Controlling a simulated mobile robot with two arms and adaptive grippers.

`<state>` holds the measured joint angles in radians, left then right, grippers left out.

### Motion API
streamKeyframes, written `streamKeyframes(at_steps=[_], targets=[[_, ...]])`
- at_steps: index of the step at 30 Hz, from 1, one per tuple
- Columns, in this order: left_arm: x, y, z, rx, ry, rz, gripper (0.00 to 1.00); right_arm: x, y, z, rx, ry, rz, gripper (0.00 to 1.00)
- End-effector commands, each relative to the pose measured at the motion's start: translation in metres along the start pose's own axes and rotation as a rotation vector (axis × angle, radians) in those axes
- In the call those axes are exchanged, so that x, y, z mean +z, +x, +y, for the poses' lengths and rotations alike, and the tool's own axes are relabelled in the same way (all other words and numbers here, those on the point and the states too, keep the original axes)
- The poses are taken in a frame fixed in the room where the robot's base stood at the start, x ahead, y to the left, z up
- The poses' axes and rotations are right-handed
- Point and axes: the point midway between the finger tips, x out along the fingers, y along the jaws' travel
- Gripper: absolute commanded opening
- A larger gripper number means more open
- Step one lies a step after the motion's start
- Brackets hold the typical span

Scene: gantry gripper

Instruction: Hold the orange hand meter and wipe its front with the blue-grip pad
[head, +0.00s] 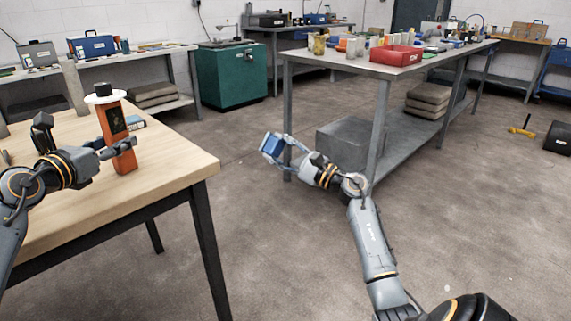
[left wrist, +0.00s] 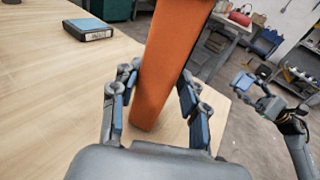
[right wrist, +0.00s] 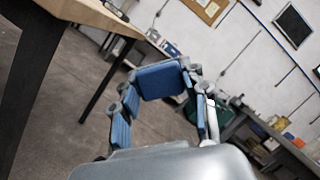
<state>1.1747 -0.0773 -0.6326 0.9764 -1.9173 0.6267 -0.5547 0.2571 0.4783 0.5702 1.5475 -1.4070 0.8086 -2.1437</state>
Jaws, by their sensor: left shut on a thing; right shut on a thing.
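The orange hand meter (head: 122,159) is upright, with a dark panel on its front and a white disc with a black knob at its top. My left gripper (head: 118,147) is shut on its lower body. In the left wrist view the meter (left wrist: 168,65) stands between the two fingers; I cannot tell whether its bottom touches the wooden table. My right gripper (head: 287,147) is shut on the blue-grip pad (head: 272,144), out over the floor, well apart from the meter. The right wrist view shows the blue pad (right wrist: 160,80) between the fingertips; its wiping face is not clear.
The wooden table (head: 170,165) has a small dark-blue box (head: 136,122) behind the meter. A metal workbench (head: 340,60) with a red bin (head: 396,55) and several small items stands behind my right gripper. A green cabinet (head: 231,74) is at the back. The floor between table and bench is clear.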

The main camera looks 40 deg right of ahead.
Motion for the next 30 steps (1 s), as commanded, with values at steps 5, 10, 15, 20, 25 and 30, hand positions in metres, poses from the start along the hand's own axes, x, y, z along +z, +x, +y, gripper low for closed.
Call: streamKeyframes(at_steps=[5,10,15,20,25,30], targets=[[-0.001,0.0,0.0,0.0,0.0,0.002,0.21,0.048,0.031,0.008,0.046,0.014,-0.072,0.19],[-0.001,0.0,0.0,0.0,-0.001,0.002,0.21,0.112,0.067,0.026,0.094,0.036,-0.148,0.19],[-0.001,0.0,0.0,0.0,-0.001,0.002,0.21,0.189,0.099,0.049,0.134,0.058,-0.217,0.19],[-0.001,0.0,0.0,0.0,-0.001,0.002,0.21,0.255,0.118,0.068,0.155,0.071,-0.25,0.19],[-0.002,0.0,0.0,0.0,-0.001,0.003,0.21,0.301,0.127,0.08,0.16,0.072,-0.25,0.19],[-0.002,0.0,0.0,0.0,-0.001,0.003,0.21,0.317,0.131,0.084,0.159,0.071,-0.24,0.19]])
